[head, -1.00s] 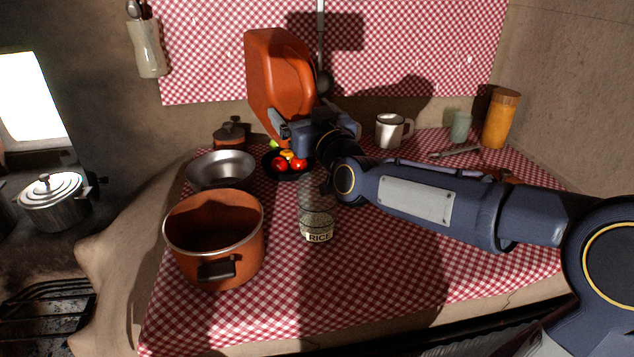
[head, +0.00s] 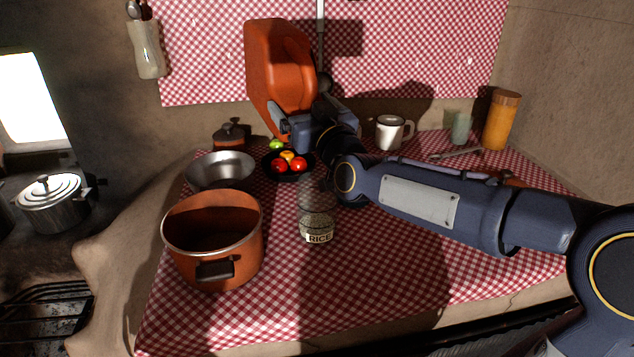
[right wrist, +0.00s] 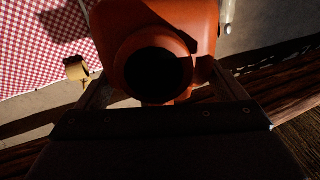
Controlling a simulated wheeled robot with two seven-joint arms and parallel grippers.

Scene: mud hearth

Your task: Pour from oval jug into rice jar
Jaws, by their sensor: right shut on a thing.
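The orange-red oval jug (head: 272,55) is held up in the air above the back of the counter, in front of the checked wall cloth. My right gripper (head: 293,130) is shut on it near its lower part. In the right wrist view the jug (right wrist: 190,20) shows a round dark opening between the fingers of the right gripper (right wrist: 152,85). The clear rice jar (head: 317,218), labelled RICE, stands upright on the checked cloth, in front of and below the jug. Its lower part looks filled with pale grains. My left gripper is not in view.
An orange pot (head: 214,250) stands just left of the jar, with a metal bowl (head: 222,170) behind it. A dark bowl of fruit (head: 288,165) sits behind the jar. A white mug (head: 389,132), a green cup (head: 461,128) and an orange jar (head: 501,120) stand back right. The front cloth is clear.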

